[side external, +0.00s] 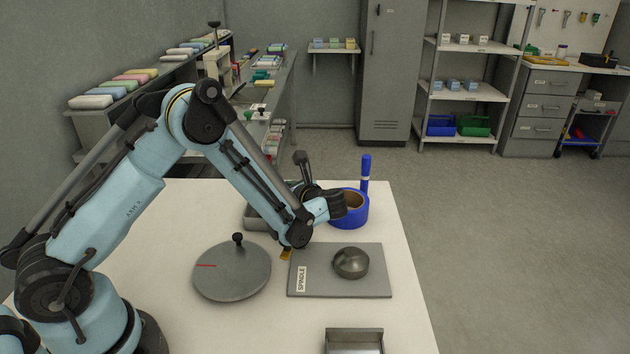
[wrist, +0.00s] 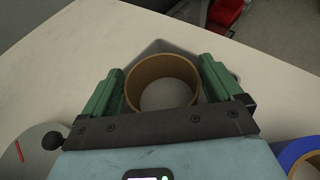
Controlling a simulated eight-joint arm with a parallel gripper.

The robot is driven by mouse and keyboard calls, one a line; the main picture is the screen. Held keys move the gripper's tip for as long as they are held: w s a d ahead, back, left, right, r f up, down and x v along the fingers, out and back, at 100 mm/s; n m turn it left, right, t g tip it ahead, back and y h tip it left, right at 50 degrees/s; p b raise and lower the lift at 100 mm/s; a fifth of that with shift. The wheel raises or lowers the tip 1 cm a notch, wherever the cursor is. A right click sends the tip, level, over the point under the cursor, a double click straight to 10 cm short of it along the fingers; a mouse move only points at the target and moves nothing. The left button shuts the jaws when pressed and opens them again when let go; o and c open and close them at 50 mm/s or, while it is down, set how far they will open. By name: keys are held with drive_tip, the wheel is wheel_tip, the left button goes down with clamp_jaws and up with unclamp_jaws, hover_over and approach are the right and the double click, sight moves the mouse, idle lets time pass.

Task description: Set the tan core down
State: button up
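The tan core (wrist: 163,70) is an open ring between the two green fingers of my gripper (wrist: 161,84) in the wrist view. The fingers press against its left and right sides, and the gripper looks shut on it. A grey tray (wrist: 152,47) shows behind and around the core; I cannot tell whether the core touches the tray or hangs above it. In the side view, part of the grey tray (side external: 255,219) shows behind my arm, which hides the fingers and the held core.
A blue roll (side external: 362,212) stands right of my wrist, by an upright blue marker (side external: 365,173). A round grey disc (side external: 217,283) with a knob lies left. A metal box (side external: 354,340) is at the front edge.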

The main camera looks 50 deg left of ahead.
drive_tip(key=shift+o, duration=0.3)
drive_tip(key=shift+f, duration=0.15)
drive_tip(key=shift+a+r, duration=0.1)
drive_tip(key=shift+r, duration=0.15)
drive_tip(key=r+v, duration=0.1)
drive_tip(key=v, duration=1.1)
drive_tip(key=s+d+r+n+t+h, duration=0.1)
drive_tip(key=s+r+n+t+h, duration=0.1)
drive_tip(key=s+n+h, duration=0.4)
drive_tip(key=s+d+r+n+t+h, duration=0.1)
drive_tip(key=s+r+n+t+h, duration=0.2)
drive_tip(key=n, duration=0.9)
drive_tip(key=s+t+h, duration=0.2)
drive_tip(key=s+h, duration=0.1)
drive_tip(key=h, duration=0.1)
drive_tip(key=shift+s+r+h, duration=0.15)
drive_tip(key=shift+s+h, duration=0.15)
drive_tip(key=shift+s, duration=0.05)
